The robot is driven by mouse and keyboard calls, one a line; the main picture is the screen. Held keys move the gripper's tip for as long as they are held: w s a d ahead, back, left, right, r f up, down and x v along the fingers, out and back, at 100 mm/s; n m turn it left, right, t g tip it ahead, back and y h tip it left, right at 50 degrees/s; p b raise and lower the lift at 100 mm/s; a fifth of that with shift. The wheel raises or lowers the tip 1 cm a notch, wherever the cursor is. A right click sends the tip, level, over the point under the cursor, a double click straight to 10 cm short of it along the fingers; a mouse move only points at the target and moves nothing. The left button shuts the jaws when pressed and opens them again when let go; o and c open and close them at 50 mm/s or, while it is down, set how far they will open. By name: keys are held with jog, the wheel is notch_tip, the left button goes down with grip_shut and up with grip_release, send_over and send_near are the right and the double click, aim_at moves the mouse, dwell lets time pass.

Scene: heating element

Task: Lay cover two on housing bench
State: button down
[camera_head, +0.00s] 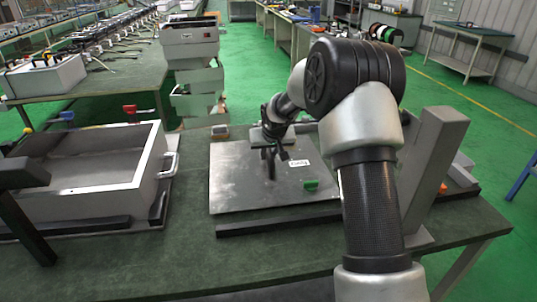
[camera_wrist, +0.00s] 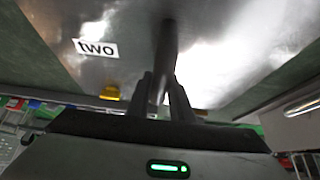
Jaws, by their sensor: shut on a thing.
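Cover two is a flat grey metal plate (camera_head: 235,185) with a white label reading "two", clear in the wrist view (camera_wrist: 70,25). It appears roughly level over the green-topped bench (camera_head: 190,235), right of the open housing. I cannot tell whether its underside touches the bench. My gripper (camera_head: 268,160) is above the plate and shut on its dark upright handle, which rises between the fingers in the wrist view (camera_wrist: 168,45). My arm hides part of the plate's far right side.
An open grey metal housing (camera_head: 150,165) with side handles stands at left. A dark bar (camera_head: 280,222) lies in front of the plate. A grey upright block (camera_head: 437,160) stands at right. Stacked grey bins (camera_head: 195,85) are behind.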

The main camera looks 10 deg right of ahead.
jog(key=shift+r, duration=0.25)
jog(key=shift+f, duration=0.15)
jog(key=c, duration=1.6)
grip_release()
jog(key=shift+f, duration=0.1)
jog(key=shift+o, duration=0.2)
